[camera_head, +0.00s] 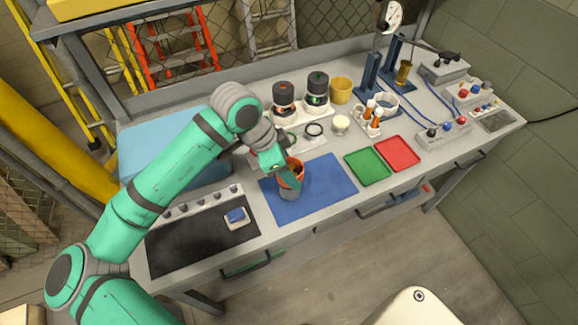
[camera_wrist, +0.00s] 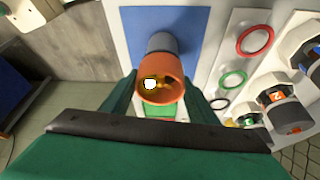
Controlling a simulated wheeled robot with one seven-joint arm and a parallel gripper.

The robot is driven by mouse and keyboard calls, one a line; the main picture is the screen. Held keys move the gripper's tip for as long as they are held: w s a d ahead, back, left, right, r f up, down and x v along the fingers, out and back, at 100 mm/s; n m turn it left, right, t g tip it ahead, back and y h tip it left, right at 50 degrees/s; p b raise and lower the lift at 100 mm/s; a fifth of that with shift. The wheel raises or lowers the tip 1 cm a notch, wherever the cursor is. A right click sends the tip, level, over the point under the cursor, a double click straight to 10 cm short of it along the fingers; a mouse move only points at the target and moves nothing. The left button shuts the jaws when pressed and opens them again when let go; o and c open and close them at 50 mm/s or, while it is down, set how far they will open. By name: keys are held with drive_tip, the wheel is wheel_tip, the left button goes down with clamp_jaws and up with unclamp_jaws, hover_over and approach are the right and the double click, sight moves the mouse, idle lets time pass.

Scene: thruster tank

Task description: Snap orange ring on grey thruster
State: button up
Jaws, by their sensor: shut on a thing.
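The orange ring (camera_head: 294,165) is a wide tubular collar, held between the fingers of my gripper (camera_head: 286,176) above the blue mat. The grey thruster (camera_head: 289,195) is directly below it. In the wrist view, the orange ring (camera_wrist: 164,88) lies between the two fingers of my gripper (camera_wrist: 161,82), one on each side, with a bright spot inside its bore. The grey thruster (camera_wrist: 161,42) shows just past the ring, roughly in line with it. The ring overlaps it in view; I cannot tell whether it is fully seated. My arm and fingers partly hide both in the head view.
The blue mat (camera_head: 330,185) has free room on its right. Green (camera_head: 367,166) and red (camera_head: 397,153) trays lie to the right. Red (camera_wrist: 255,40), green (camera_wrist: 232,79) and black (camera_wrist: 219,104) rings are nearby. Two dark thrusters (camera_head: 284,95) (camera_head: 318,88) stand behind.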

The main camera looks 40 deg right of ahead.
idle(0.4)
drive_tip(key=o, duration=1.1)
drive_tip(key=v, duration=1)
drive_tip(key=shift+a+r, duration=0.25)
drive_tip(key=shift+r, duration=0.05)
